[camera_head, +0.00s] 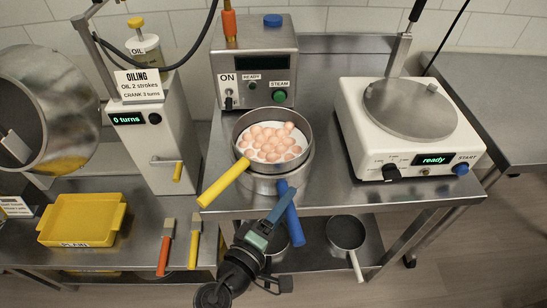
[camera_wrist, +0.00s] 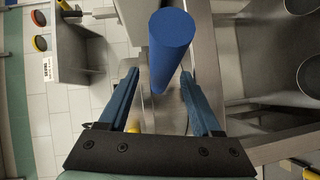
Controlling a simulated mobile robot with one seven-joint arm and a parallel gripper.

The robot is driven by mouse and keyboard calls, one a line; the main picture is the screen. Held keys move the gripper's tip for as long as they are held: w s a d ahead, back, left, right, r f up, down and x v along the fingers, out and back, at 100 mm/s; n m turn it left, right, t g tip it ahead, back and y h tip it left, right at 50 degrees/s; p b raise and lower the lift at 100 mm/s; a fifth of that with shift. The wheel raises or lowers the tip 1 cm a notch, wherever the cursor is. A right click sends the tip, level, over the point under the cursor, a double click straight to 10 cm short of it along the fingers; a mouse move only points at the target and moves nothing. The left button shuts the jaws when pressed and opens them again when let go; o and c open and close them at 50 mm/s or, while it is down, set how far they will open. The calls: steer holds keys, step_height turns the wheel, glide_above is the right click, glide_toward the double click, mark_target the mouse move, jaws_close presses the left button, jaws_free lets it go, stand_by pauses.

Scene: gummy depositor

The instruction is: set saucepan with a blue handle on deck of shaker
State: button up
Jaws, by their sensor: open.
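The saucepan with a blue handle (camera_head: 291,217) is in the head view, on the steel table in front of the steam unit. Its metal body (camera_head: 296,179) is mostly hidden under a yellow-handled pan. The blue handle points toward the front edge; its end fills the upper middle of the wrist view (camera_wrist: 172,38). My gripper (camera_head: 285,197) is open beside the handle. In the wrist view its two blue fingers (camera_wrist: 160,88) stand apart, with the handle between or just beyond them; contact is not clear. The shaker (camera_head: 362,137) stands at the right, its round deck (camera_head: 410,108) empty.
The yellow-handled pan (camera_head: 224,184) holds several pinkish balls and sits on top of the blue-handled saucepan. The steam unit (camera_head: 254,75) is close behind. Another pan (camera_head: 346,233) is on the lower shelf. Bare tabletop (camera_head: 330,180) lies between the stack and the shaker.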

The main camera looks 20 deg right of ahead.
steer(key=shift+w, duration=0.1)
steer(key=shift+c, duration=0.2)
jaws_close()
stand_by(1.1)
steer(key=shift+r, duration=0.15)
